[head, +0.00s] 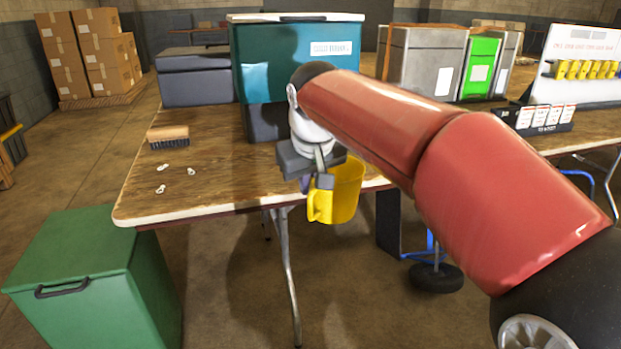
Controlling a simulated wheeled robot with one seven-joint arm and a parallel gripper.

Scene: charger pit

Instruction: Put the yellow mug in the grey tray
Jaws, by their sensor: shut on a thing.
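My gripper (319,178) is shut on the yellow mug (342,192). The mug hangs in the jaws with its handle toward the lower left. In the picture it overlaps the table's front edge, and its lower part shows against the floor. I cannot tell its exact height or distance from the edge. I cannot make out a grey tray in this view. My red arm hides part of the table right of the gripper.
The wooden table (205,187) holds a brush (167,137), several small metal parts (161,188), a teal box (290,62) and dark grey boxes (193,78). A green chest (95,270) stands on the floor at left. The table's left front is mostly clear.

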